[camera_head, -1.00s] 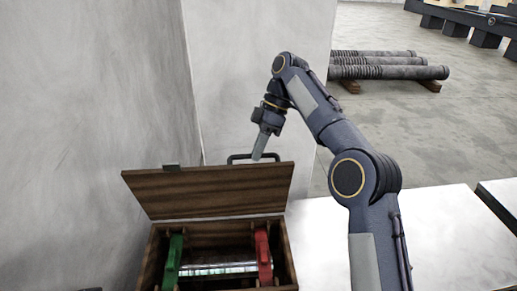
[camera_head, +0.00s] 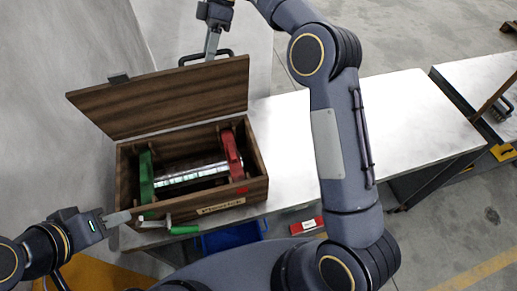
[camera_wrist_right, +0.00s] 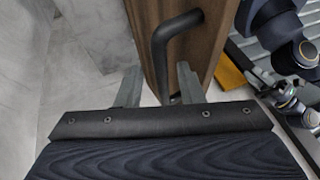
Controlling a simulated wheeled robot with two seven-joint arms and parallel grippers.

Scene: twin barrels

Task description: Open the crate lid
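The wooden crate (camera_head: 262,190) stands on the metal table with its lid (camera_head: 165,97) raised, leaning up at the back. A black bar handle (camera_head: 228,52) is at the lid's top edge; it also shows in the right wrist view (camera_wrist_right: 160,45). My right gripper (camera_head: 211,46) is behind the lid's top edge, beside the handle. In the right wrist view its fingers (camera_wrist_right: 160,86) are apart, with part of the lid and handle just beyond and between them. My left gripper (camera_head: 128,216) is low at the crate's front left corner; its second finger is not clear.
Inside the crate are a green holder (camera_head: 146,175), a red holder (camera_head: 231,152) and a shiny cylinder (camera_head: 190,173). A green-handled piece (camera_head: 184,230) is at the crate's front. The table (camera_head: 400,130) is bare to the right. A concrete wall (camera_head: 50,110) stands at left.

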